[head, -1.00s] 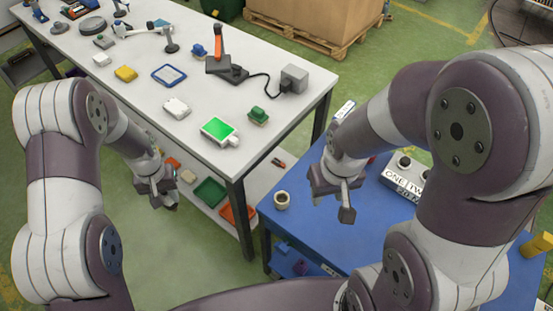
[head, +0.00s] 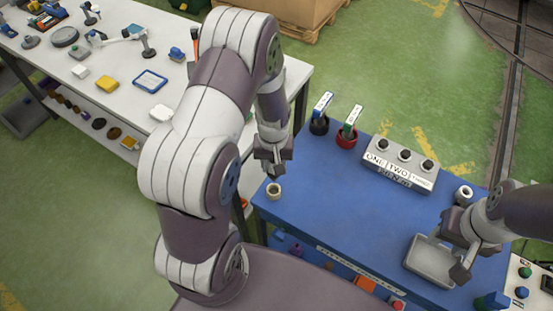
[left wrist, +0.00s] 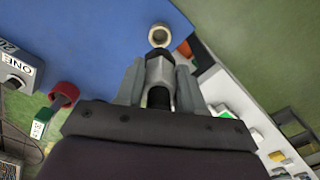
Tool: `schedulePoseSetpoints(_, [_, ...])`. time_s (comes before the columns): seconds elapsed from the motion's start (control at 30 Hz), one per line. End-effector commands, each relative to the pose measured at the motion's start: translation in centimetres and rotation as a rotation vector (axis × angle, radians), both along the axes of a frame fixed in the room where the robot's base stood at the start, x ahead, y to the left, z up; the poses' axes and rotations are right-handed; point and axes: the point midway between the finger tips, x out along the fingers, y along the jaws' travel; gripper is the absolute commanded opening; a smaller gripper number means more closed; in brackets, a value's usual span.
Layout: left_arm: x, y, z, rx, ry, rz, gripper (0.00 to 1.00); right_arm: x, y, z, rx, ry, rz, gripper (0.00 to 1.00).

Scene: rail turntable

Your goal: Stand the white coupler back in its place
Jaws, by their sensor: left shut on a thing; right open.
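My left gripper (head: 274,164) is over the left end of the blue table (head: 335,215), just above and behind a cream ring-shaped piece (head: 273,190). It is shut on a pale grey piece, seen between the fingers in the left wrist view (left wrist: 160,68). This may be the white coupler, but I cannot tell for sure. The cream ring stands open end up; in the left wrist view (left wrist: 159,35) it lies just beyond the held piece. A white ring with a dark hole (head: 463,195) is at the table's right. My right gripper (head: 450,252) is open over a grey tray.
The grey tray (head: 420,262) sits at the front right. A box with ONE and TWO labels and black knobs (head: 400,165) is at the back. Black (head: 319,125) and red (head: 347,138) holders with tags stand at the back left. The table's middle is clear.

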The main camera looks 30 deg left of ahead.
Motion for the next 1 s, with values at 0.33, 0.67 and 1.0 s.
schedulePoseSetpoints(0.33, [0.0, 0.0, -0.4, 0.0, 0.0, -0.002, 0.02, 0.0, 0.0, -0.2, 0.0, -0.001, 0.0, 0.43])
schedulePoseSetpoints(0.67, [0.0, 0.0, -4.1, 0.0, 0.001, -0.002, 0.02, 0.0, 0.0, -3.0, 0.0, 0.0, 0.0, 0.43])
schedulePoseSetpoints(1.0, [0.0, 0.0, -5.8, 0.0, -0.001, -0.003, 0.02, 0.0, 0.0, -4.1, 0.0, -0.001, 0.0, 0.43])
